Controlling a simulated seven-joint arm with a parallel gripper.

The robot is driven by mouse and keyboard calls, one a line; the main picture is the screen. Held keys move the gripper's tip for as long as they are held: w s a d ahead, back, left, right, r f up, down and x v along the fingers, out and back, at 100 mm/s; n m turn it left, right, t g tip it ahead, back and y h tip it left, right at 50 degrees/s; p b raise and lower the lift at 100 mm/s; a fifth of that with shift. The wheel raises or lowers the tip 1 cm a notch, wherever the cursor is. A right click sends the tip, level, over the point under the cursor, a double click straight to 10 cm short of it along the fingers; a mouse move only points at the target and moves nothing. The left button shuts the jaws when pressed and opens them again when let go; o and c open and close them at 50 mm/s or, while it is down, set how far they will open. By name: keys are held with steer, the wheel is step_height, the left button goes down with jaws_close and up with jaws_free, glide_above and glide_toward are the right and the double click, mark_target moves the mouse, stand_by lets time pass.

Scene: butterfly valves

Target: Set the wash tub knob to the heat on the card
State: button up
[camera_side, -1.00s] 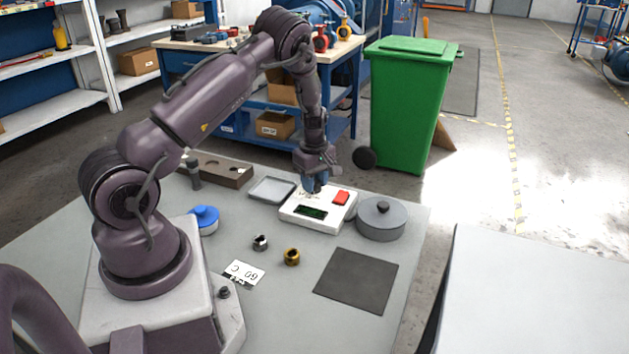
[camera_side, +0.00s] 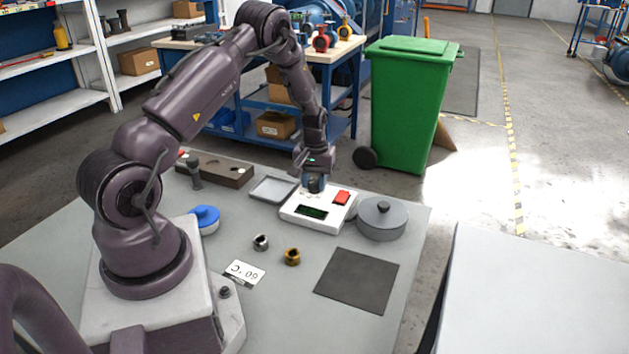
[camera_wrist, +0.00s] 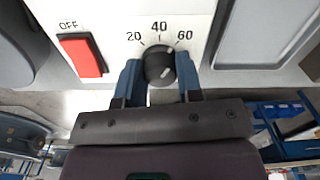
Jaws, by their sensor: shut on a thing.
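The wash tub knob (camera_wrist: 160,65) is a dark round dial with a pale pointer mark, on a white control box (camera_side: 322,219). The labels 20, 40 and 60 are printed around it in the wrist view. My gripper (camera_wrist: 159,75) is shut on the knob, a blue finger on each side; it also shows over the box in the side view (camera_side: 314,186). The pale mark lies towards the 60 side, but its exact setting is hard to tell. The white card (camera_side: 243,273) lies on the table and appears to read 60 °C, upside down.
A red OFF switch (camera_wrist: 82,55) sits beside the knob. A grey lidded pot (camera_side: 381,220) stands right of the box, a grey tray (camera_side: 271,190) left. A silver ring (camera_side: 260,242), a brass ring (camera_side: 292,257), a blue-lidded jar (camera_side: 206,219) and a dark mat (camera_side: 357,280) lie nearer.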

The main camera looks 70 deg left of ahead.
mark_target(314, 181)
steer(key=shift+r+m, duration=0.1)
steer(key=shift+m, duration=0.9)
steer(key=o, duration=0.9)
step_height(314, 181, up, 13)
steer(key=shift+f, duration=0.1)
